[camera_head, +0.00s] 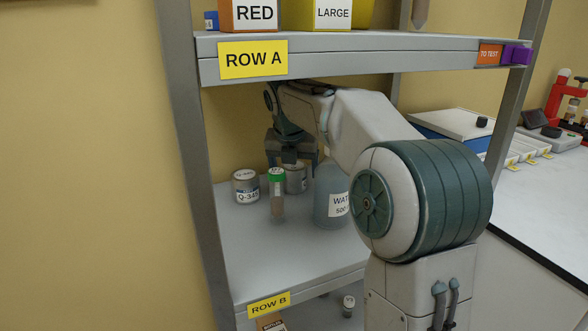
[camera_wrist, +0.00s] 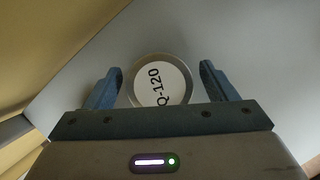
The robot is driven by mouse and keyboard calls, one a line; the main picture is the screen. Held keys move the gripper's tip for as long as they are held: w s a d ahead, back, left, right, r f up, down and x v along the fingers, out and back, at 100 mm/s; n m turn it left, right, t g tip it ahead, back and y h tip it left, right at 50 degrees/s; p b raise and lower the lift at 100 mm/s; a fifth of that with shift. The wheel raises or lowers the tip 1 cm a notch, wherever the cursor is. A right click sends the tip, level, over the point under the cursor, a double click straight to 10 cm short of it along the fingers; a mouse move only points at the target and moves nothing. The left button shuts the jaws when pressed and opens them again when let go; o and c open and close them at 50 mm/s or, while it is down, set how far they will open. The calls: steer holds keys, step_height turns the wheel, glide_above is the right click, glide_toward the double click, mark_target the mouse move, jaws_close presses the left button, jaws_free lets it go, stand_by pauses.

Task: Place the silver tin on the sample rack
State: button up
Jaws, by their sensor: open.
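A silver tin with a white lid marked Q-120 (camera_wrist: 160,83) stands upright between my gripper's fingers in the wrist view. In the head view the same tin (camera_head: 296,181) stands on the Row B shelf, partly hidden by the gripper and a tube. My gripper (camera_head: 291,163) is open and points down over this tin, with a finger on either side and gaps visible in the wrist view (camera_wrist: 159,73). Another silver tin, labelled Q-345 (camera_head: 246,187), stands to its left. I cannot make out a sample rack for certain.
A green-capped tube (camera_head: 277,195) stands in front of the tin, and a blue water bottle (camera_head: 330,194) stands close on its right. The Row A shelf (camera_head: 360,58) is above my arm. The bench (camera_head: 545,205) at right holds several pale trays (camera_head: 500,147). The Row B shelf front is clear.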

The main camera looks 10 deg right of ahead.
mark_target(293, 167)
steer(key=v, duration=0.3)
steer(key=shift+s+a+r+p, duration=0.1)
steer(key=shift+p, duration=0.25)
steer(key=s+a, duration=0.1)
steer(key=s, duration=0.2)
steer(key=s+a, duration=0.2)
steer(key=s, duration=0.2)
steer(key=s+a, duration=0.1)
steer(key=s, duration=0.2)
steer(key=shift+s+a+f, duration=0.2)
steer(key=shift+s+f, duration=0.1)
steer(key=shift+s, duration=0.1)
